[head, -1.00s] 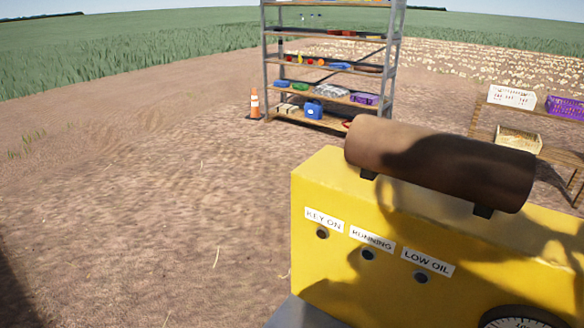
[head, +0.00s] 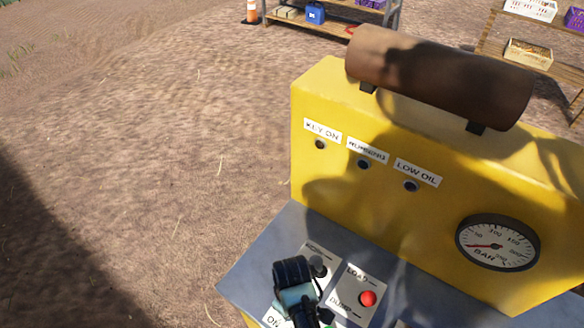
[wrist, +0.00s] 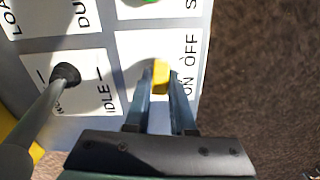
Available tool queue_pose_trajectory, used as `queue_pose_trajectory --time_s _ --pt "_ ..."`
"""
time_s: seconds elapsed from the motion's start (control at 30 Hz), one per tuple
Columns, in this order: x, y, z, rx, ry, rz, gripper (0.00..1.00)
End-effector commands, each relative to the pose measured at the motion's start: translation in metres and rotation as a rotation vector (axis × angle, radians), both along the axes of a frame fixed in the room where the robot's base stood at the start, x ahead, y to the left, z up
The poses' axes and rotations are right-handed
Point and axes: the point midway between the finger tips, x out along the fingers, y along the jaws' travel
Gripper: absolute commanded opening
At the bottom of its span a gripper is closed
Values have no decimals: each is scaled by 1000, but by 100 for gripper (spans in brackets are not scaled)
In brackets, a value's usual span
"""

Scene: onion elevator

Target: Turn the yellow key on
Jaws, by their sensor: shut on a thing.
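The yellow key (wrist: 161,77) stands on a white label plate marked ON and OFF in the wrist view. My gripper (wrist: 160,85) is shut on it, with a fingertip on either side of the key. In the head view my gripper (head: 298,300) reaches down over the left end of the sloped grey panel and hides the key. The KEY ON lamp (head: 320,144) on the yellow housing looks dark.
Beside the key plate is an IDLE plate with a lever (wrist: 66,76). A pressure gauge (head: 497,243) is on the yellow housing (head: 440,230). Shelves stand behind, and bare soil lies to the left.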

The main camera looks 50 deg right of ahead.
Motion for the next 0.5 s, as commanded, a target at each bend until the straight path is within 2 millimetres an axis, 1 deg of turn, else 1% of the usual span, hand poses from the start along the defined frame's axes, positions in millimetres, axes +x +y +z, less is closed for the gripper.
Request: queue_pose_trajectory --time_s 0.03,0.23,0.5 --pt "1 1 3 1 1 -39 0" --pt "1 1 2 1 1 -199 0" --pt "1 0 1 0 1 -344 0"
